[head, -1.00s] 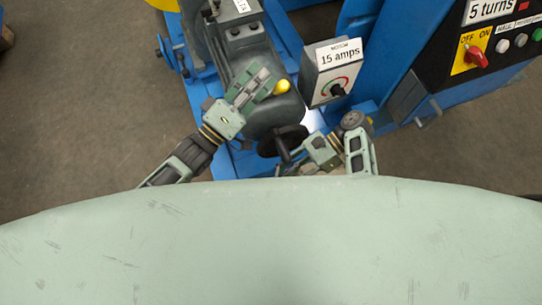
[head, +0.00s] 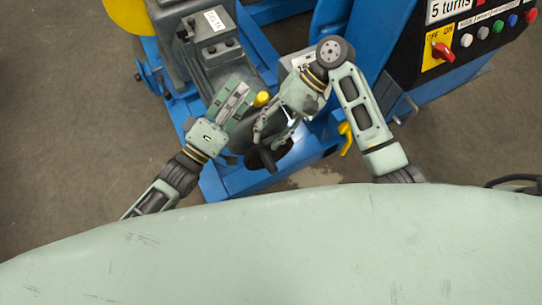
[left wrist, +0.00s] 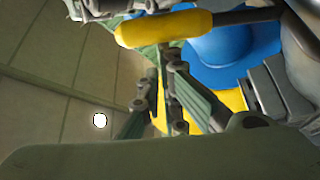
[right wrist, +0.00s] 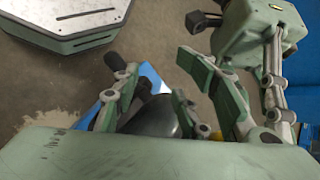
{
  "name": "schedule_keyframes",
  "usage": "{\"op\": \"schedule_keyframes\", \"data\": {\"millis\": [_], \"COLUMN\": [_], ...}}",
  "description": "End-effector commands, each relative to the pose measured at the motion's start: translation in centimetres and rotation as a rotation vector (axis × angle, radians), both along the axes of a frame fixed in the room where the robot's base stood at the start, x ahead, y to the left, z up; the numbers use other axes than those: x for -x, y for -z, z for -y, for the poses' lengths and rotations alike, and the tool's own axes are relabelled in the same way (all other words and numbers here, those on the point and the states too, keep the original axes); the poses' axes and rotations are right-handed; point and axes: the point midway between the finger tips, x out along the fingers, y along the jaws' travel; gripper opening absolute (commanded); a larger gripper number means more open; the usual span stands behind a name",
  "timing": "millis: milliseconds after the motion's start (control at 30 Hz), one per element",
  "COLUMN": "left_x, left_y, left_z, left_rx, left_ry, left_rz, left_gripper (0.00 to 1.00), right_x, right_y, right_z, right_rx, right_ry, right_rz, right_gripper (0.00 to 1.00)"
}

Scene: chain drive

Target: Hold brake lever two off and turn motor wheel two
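A brake lever with a yellow grip (head: 261,99) stands beside the grey motor, and its grip crosses the left wrist view (left wrist: 165,28). My left gripper (head: 238,95) is beside that grip, its fingers close together and apparently shut; whether they touch the grip is unclear. The black motor wheel (right wrist: 155,115) shows between the fingers of my right gripper (right wrist: 148,105) in the right wrist view. That gripper is open, and in the head view (head: 262,128) it is above the wheel's black crank handle (head: 268,158). Most of the wheel is hidden by my gripper.
The grey motor (head: 205,55) sits on a blue frame (head: 225,182). A control panel (head: 470,35) with a red OFF/ON switch (head: 442,51) and a "5 turns" sign stands at right. The ammeter box is largely hidden by my right arm. A yellow handle (head: 346,138) is by that arm.

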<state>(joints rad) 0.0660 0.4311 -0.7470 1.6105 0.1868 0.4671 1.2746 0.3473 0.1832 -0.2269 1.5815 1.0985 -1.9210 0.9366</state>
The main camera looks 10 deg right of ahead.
Motion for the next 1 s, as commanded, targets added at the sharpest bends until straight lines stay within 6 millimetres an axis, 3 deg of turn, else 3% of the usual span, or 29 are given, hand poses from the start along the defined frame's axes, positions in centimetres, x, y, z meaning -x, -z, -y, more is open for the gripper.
{"op": "schedule_keyframes", "data": {"millis": [33,200,400,1000], "left_x": [0.4,0.4,0.4,0.4], "left_y": [0.5,0.5,0.5,0.4], "left_z": [0.3,0.4,0.4,0.5], "left_rx": [-0.003,-0.001,0.000,0.002], "left_ry": [0.008,0.008,0.009,0.009], "left_rz": [-0.007,-0.005,-0.004,-0.003], "left_gripper": [0.00,0.00,0.00,0.00], "right_x": [-0.2,0.1,1.5,2.2], "right_y": [-0.4,-2.2,-2.9,-2.3], "right_z": [1.1,2.2,3.1,3.2], "right_rx": [0.065,0.193,0.267,0.283], "right_ry": [-0.077,-0.343,-0.557,-0.621], "right_rz": [0.103,0.379,0.539,0.574], "right_gripper": [0.39,0.39,0.39,0.39]}}
